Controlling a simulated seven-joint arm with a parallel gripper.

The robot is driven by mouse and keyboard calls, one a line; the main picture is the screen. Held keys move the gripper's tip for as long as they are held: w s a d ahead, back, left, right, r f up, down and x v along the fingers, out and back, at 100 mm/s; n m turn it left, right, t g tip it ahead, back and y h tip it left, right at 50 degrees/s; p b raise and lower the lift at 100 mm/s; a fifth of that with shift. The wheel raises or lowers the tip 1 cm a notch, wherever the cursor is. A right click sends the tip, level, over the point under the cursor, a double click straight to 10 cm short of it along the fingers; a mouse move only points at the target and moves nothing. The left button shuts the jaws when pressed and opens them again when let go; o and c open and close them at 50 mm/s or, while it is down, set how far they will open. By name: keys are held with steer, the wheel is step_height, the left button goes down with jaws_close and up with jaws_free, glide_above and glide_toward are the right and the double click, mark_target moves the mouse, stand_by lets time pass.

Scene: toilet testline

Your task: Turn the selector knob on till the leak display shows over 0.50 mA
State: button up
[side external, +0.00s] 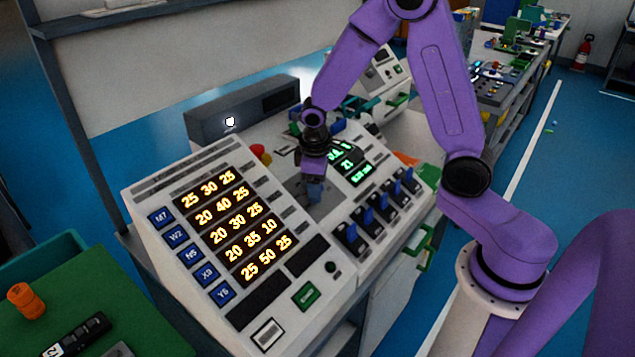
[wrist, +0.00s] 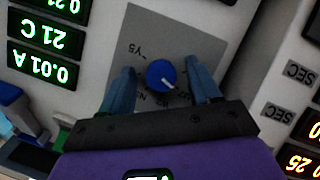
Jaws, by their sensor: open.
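The blue selector knob (wrist: 161,74) sits on a grey plate (wrist: 150,35) with printed position labels, Y5 among them, upside down in the wrist view. Its white mark points to the lower right there. My gripper (wrist: 159,72) is open, with one blue finger on each side of the knob. I cannot tell whether either finger touches it. In the side view my gripper (side external: 314,190) points down at the plate and hides the knob. The green displays (side external: 350,162) stand just right of it; the wrist view shows 21 C and 0.01 A, and a top row (wrist: 62,5) cut off and unclear.
Blue switches (side external: 368,216) line the panel right of the gripper. A large orange number display (side external: 228,222) with blue labels fills the left. A red button (side external: 258,151) and a dark grey box (side external: 256,112) stand behind.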

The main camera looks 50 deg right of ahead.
steer(key=c, duration=1)
steer(key=shift+c, duration=0.2)
steer(key=shift+m, duration=0.4)
steer(key=m+y, duration=0.1)
steer(key=m, duration=0.2)
steer(key=shift+d+y, duration=0.1)
steer(key=shift+y, duration=0.2)
steer(key=shift+m+y, duration=0.8)
steer(key=shift+m, duration=1.4)
steer(key=o, duration=1)
